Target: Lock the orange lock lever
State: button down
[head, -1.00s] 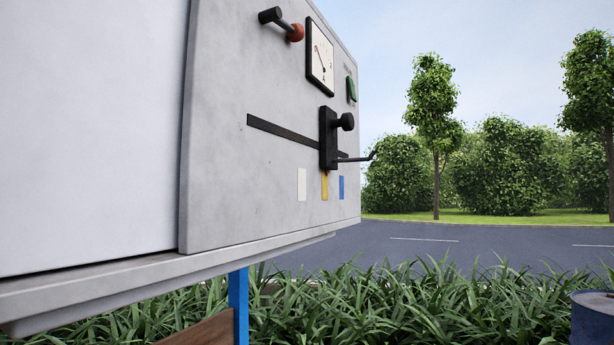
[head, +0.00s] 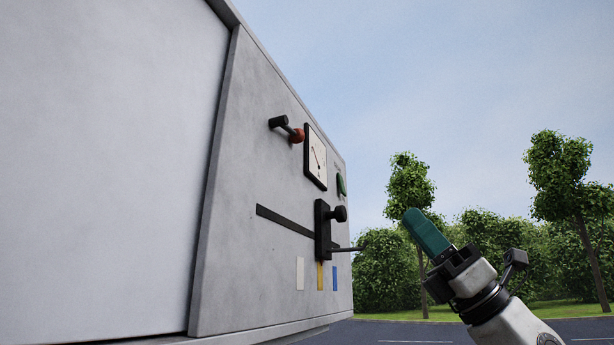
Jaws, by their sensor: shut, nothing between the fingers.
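No plainly orange lever shows in the head view. A short lever with a black hub and grey rod, ending in a red-orange ball (head: 297,135), sticks out near the top of the grey panel (head: 235,165); I cannot tell if it is the lock lever. Below it a black slide handle (head: 322,230) with a round knob sits at the right end of a dark horizontal slot. My gripper (head: 413,217), with teal fingers, is raised at the lower right, shut and empty. It appears to the right of the panel, apart from it and touching nothing.
A white gauge (head: 315,158) and a green switch (head: 341,185) sit right of the lever. White, yellow and blue labels (head: 320,276) lie below the slot. A thin rod (head: 347,249) juts right from the handle. Open air, trees and road lie beyond.

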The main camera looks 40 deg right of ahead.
jog(key=w+a+r+n+g+h, duration=0.1)
jog(key=a+n+g, duration=0.4)
jog(key=n, duration=0.2)
jog(key=shift+w+a+r+g+b, duration=0.2)
jog(key=shift+w+a+g+b, duration=0.05)
jog(key=shift+a+g+b, duration=0.15)
jog(key=shift+r, duration=0.1)
